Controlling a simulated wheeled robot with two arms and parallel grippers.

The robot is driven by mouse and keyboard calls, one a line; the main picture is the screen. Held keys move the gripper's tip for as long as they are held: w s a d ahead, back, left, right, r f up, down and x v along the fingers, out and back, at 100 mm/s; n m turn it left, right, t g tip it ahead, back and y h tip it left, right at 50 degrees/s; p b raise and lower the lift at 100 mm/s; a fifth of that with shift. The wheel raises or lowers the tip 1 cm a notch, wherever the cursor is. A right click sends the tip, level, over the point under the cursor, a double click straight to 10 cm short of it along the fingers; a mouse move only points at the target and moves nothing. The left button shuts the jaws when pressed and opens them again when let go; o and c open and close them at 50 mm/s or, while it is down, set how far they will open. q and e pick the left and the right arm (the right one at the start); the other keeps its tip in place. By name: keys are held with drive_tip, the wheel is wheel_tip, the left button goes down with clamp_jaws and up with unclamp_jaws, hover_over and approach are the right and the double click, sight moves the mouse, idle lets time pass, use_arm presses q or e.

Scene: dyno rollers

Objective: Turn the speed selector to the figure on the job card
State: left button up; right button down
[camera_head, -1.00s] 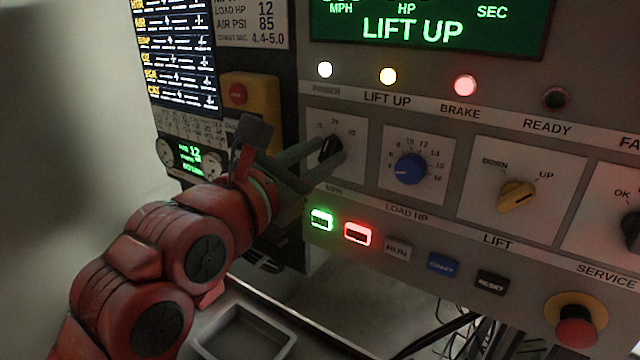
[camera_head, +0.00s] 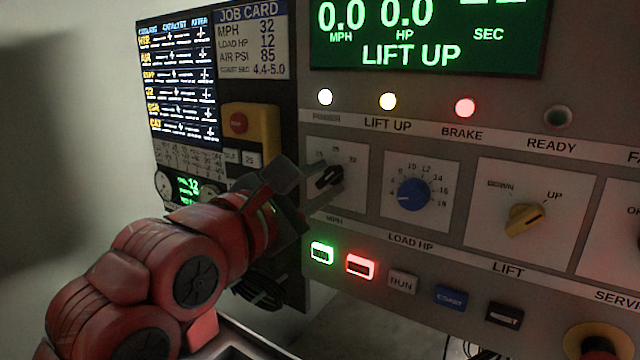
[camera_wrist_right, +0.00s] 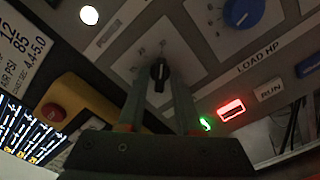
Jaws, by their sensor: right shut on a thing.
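The speed selector (camera_head: 329,177) is a small black knob on a white plate marked MPH, at the left of the console in the head view. Its dial has a few figures above it, and the knob leans to the upper right, toward the rightmost figure, which looks like 32. The job card (camera_head: 251,42) at the upper left reads MPH 32. My right gripper (camera_head: 322,181) comes from the left, its fingers shut on the knob from both sides. In the right wrist view the knob (camera_wrist_right: 158,74) sits between the fingertips. My left gripper is not in view.
The blue load knob (camera_head: 413,194) is right of the selector, and the yellow lift knob (camera_head: 525,219) farther right. Lit green (camera_head: 322,253) and red (camera_head: 360,266) buttons lie just below. A yellow box with a red button (camera_head: 238,122) is left of the selector.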

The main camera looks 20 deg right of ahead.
drive_tip(key=c, duration=0.9)
unclamp_jaws()
drive_tip(key=b+v, duration=0.6)
drive_tip(key=v, duration=1.1)
drive_tip(key=shift+s+a+f, duration=0.1)
drive_tip(key=shift+a, duration=0.05)
